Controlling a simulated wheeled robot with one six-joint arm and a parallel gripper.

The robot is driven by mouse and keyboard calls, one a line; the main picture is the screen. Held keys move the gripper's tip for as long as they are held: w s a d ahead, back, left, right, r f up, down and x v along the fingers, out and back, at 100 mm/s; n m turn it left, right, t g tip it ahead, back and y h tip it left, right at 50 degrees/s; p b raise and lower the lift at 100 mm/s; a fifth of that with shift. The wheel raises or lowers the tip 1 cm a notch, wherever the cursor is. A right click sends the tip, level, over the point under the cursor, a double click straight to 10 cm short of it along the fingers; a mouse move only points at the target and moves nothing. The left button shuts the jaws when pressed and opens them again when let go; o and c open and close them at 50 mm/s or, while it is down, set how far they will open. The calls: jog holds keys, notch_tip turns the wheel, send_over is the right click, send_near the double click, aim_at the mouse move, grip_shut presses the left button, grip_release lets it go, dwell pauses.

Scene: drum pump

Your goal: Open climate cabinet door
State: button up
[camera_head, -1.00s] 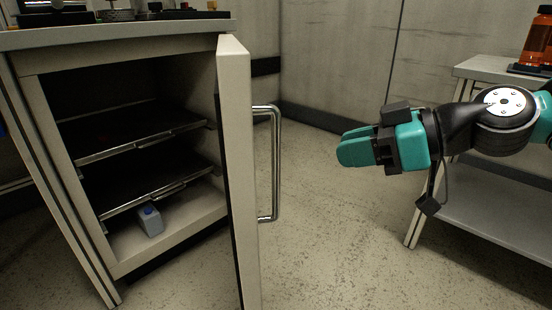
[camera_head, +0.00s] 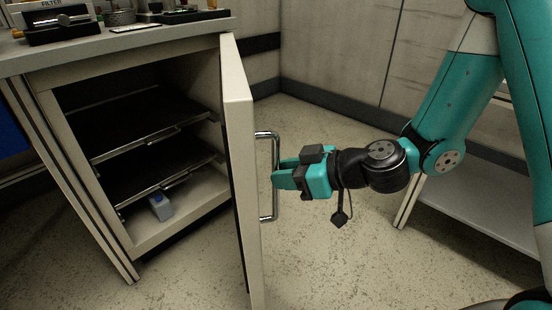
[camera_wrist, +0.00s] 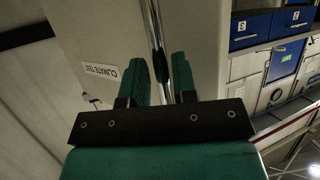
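The climate cabinet (camera_head: 128,240) is at left in the head view. Its pale door (camera_head: 238,120) stands swung open, edge toward me, and the shelves inside are visible. A metal bar handle (camera_head: 276,207) is on the door's right-hand face. My gripper (camera_head: 280,175) is at the handle's middle, its teal fingers overlapping the vertical bar. In the wrist view, the gripper fingers (camera_wrist: 162,68) are apart, with the handle bar (camera_wrist: 154,30) running between them. A gap shows beside the bar, and I cannot tell whether either finger touches it. A "CLIMATE TEST" label (camera_wrist: 99,70) is on the door.
A small bluish-white container (camera_head: 161,207) stands on the cabinet floor. Equipment (camera_head: 60,24) sits on the cabinet top. A grey bench (camera_head: 480,212) is behind my arm at right. Floor (camera_head: 330,260) is clear right of the door. Blue drawers (camera_wrist: 285,60) show in the wrist view.

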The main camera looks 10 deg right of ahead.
jog(key=shift+x, duration=1.15)
